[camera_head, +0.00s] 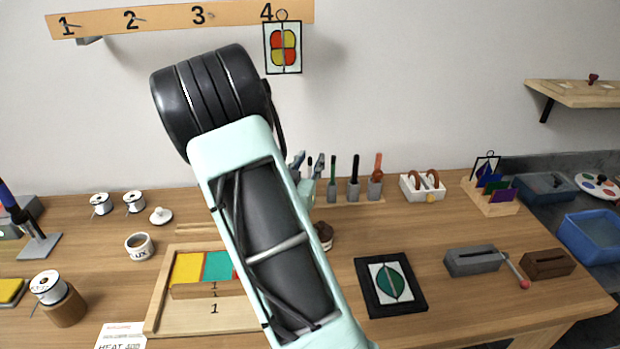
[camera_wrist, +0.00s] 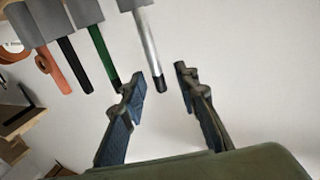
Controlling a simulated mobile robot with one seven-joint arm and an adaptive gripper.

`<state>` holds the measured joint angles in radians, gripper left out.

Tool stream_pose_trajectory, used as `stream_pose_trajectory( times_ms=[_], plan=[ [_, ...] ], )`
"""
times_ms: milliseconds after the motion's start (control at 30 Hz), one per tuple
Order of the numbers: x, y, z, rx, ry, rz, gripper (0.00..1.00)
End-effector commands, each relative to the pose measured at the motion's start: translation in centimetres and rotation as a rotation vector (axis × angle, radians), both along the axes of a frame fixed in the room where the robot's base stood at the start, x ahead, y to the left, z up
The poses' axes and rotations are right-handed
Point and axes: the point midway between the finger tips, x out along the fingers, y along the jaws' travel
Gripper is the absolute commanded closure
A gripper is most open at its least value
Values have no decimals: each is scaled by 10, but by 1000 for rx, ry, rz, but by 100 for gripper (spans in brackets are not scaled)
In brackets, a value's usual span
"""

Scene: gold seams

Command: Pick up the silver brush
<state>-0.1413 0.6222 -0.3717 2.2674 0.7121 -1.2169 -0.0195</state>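The silver brush (camera_wrist: 148,48) shows in the wrist view as a pale metallic handle with a dark end. Its other end is in a grey holder block (camera_wrist: 130,4) at the top edge. My gripper (camera_wrist: 159,82) is open. Its two fingertips lie on either side of the brush's dark end, with a visible gap on each side. I cannot tell from this view whether that end is fully between the fingers in depth. In the head view my arm covers much of the tool row's left end, and the brush is hard to make out there.
In the wrist view a green tool (camera_wrist: 103,55) stands close beside the brush, then a black one (camera_wrist: 74,65) and an orange one (camera_wrist: 49,70). In the head view a black picture board (camera_head: 411,304) and a wooden tray (camera_head: 158,317) lie on the bench.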

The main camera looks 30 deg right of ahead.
Motion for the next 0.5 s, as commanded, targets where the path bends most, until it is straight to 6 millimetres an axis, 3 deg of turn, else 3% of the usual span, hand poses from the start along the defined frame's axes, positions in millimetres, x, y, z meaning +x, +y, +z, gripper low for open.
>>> stream_pose_trajectory(
  times_ms=[267, 500],
  plan=[
    [3, -3, 0, 1, 1, 1, 72],
    [3, -3, 0, 0, 0, 1, 98]
  ],
)
